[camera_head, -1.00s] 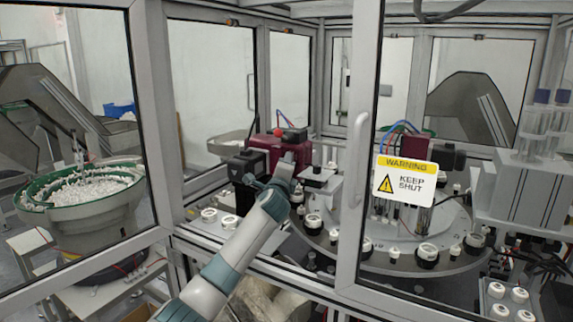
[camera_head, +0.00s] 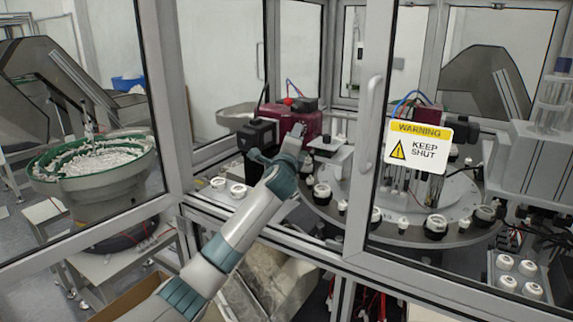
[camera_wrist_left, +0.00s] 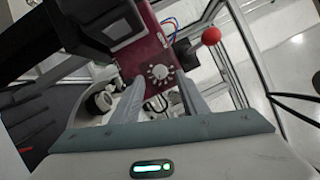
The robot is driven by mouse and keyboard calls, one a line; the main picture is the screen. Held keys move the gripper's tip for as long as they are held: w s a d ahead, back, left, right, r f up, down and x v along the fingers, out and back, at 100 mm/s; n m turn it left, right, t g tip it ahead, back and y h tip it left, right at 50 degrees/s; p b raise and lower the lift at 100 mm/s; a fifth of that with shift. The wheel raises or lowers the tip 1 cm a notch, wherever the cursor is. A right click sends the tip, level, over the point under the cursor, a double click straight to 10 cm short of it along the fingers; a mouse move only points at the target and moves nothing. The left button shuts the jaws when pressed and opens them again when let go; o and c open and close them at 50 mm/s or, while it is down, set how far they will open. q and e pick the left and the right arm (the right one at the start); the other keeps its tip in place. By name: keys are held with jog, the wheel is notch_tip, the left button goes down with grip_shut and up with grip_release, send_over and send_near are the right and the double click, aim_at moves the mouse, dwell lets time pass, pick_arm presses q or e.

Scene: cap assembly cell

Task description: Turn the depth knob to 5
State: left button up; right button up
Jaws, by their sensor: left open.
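The depth knob (camera_wrist_left: 160,74) is a small round dial with pale marks around it on the front of a maroon housing (camera_wrist_left: 150,52). I cannot read its setting. In the head view the maroon housing (camera_head: 312,120) stands behind my gripper, and the knob cannot be made out. My left gripper (camera_head: 296,138) reaches into the cell at this housing. In the left wrist view its two fingers (camera_wrist_left: 159,88) are apart, and the knob shows between and beyond their tips. No contact can be made out. My right gripper is not in view.
A red ball-shaped top (camera_wrist_left: 211,36) stands beside the housing. A black block (camera_head: 257,137) sits left of my gripper. A rotary table (camera_head: 410,232) with white-capped parts lies to the right, behind a framed pane with a warning sign (camera_head: 418,147). Frame posts flank my arm.

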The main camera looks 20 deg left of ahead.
pick_arm(q)
jog(key=b+v, duration=0.4)
jog(key=v, duration=0.9)
jog(key=shift+s, duration=0.3)
jog(key=shift+d, duration=0.1)
